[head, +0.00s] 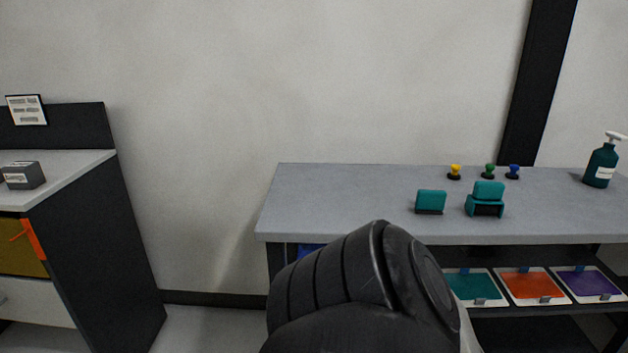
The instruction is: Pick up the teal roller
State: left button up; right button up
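Two teal items stand on the grey workbench (345,196) in the head view. One is a small teal block-like piece with a dark lower edge (430,200). To its right is a larger teal piece with a raised top and a dark opening below (487,191). I cannot tell which of them, if either, is the teal roller. Neither of my grippers is in view. A black segmented part of my own arm fills the lower middle and hides part of the bench front and the shelf.
Yellow (455,171), green (489,170) and blue (513,171) knobs stand behind the teal pieces. A teal pump bottle (600,166) is at right. Teal, orange and purple trays (533,286) sit below. A dark cabinet (93,230) is at left. The bench's left part is clear.

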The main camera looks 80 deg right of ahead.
aim_at(484, 192)
jog(key=z, duration=3.4)
jog(key=k, duration=0.85)
jog(key=z, duration=0.85)
jog(key=i, duration=1.15)
jog(key=u, duration=0.95)
jog(key=i, duration=0.6)
jog(key=u, duration=0.5)
